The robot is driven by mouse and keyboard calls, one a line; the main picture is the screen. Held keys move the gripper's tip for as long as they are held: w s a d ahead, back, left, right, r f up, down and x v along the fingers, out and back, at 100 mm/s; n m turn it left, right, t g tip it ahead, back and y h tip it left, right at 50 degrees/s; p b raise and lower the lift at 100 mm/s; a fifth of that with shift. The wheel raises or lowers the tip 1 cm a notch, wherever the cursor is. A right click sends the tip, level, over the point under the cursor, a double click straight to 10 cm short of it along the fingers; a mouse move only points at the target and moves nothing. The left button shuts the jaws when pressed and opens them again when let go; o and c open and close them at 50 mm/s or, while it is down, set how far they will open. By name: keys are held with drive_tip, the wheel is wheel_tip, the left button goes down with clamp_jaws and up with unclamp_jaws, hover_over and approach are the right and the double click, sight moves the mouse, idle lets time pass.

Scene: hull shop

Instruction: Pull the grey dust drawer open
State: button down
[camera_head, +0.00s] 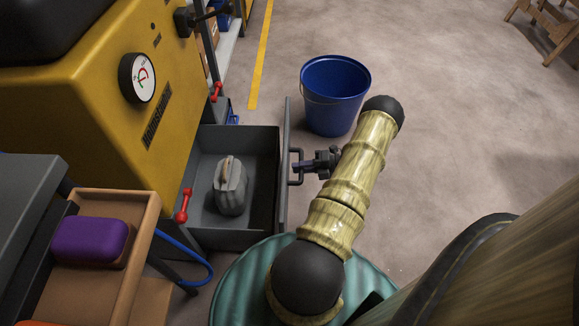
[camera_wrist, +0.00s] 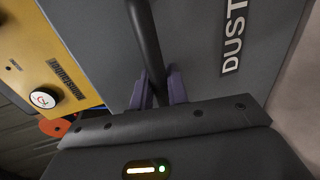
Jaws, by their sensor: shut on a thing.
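The grey dust drawer (camera_head: 257,239) stands pulled out of the yellow machine in the head view, its inside showing. A grey ribbed canister (camera_head: 231,188) sits in it. Its front panel, marked DUST, fills much of the wrist view (camera_wrist: 205,65). A dark bar handle (camera_head: 293,153) is on the outer face, and it crosses the wrist view as a dark rod (camera_wrist: 147,42). My gripper (camera_head: 303,165) is at the handle from the right. In the wrist view its purple fingers (camera_wrist: 160,92) are shut on the handle, one on each side of it.
The yellow machine (camera_head: 115,100) with a gauge (camera_head: 138,78) stands left. A blue bucket (camera_head: 334,98) is on the floor beyond my arm. A wooden tray (camera_head: 110,202) holds a purple block (camera_head: 91,240) at lower left. A blue hose (camera_head: 196,262) runs below the drawer.

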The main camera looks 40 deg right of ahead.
drive_tip(key=shift+s+d, duration=0.1)
drive_tip(key=shift+s, duration=0.05)
drive_tip(key=c, duration=1.4)
unclamp_jaws()
drive_tip(key=shift+c, duration=0.2)
drive_tip(key=shift+d, duration=0.1)
drive_tip(key=p+v, duration=0.3)
drive_tip(key=v, duration=1.4)
drive_tip(key=shift+s, duration=0.2)
